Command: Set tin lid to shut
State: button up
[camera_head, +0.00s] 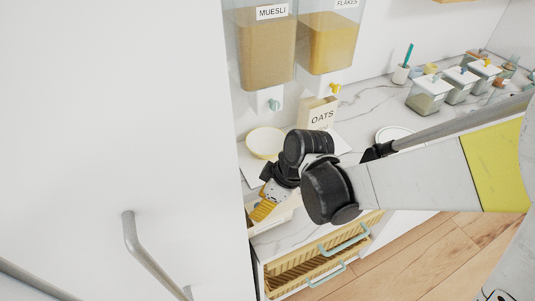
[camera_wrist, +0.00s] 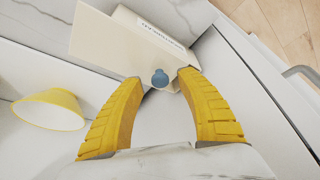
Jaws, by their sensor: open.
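A cream tin (camera_wrist: 105,42) shows in the wrist view, with a white label (camera_wrist: 162,38) and a broad flat cream face that may be its lid. A small blue knob (camera_wrist: 160,78) sits near its edge, between the tips of my gripper (camera_wrist: 160,76). My gripper's yellow fingers are spread apart, and I cannot tell whether either touches the knob. In the head view my gripper (camera_head: 264,210) points down over the counter beside a mostly hidden pale shape. How far the lid stands open cannot be told.
A pale yellow bowl-like thing (camera_wrist: 50,108) stands left of my gripper in the wrist view. An open drawer (camera_head: 315,270) with teal handles juts out below the counter. Lidded jars (camera_head: 430,94) stand at right.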

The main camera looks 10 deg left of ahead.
jog(key=shift+f, duration=0.25)
grip_shut()
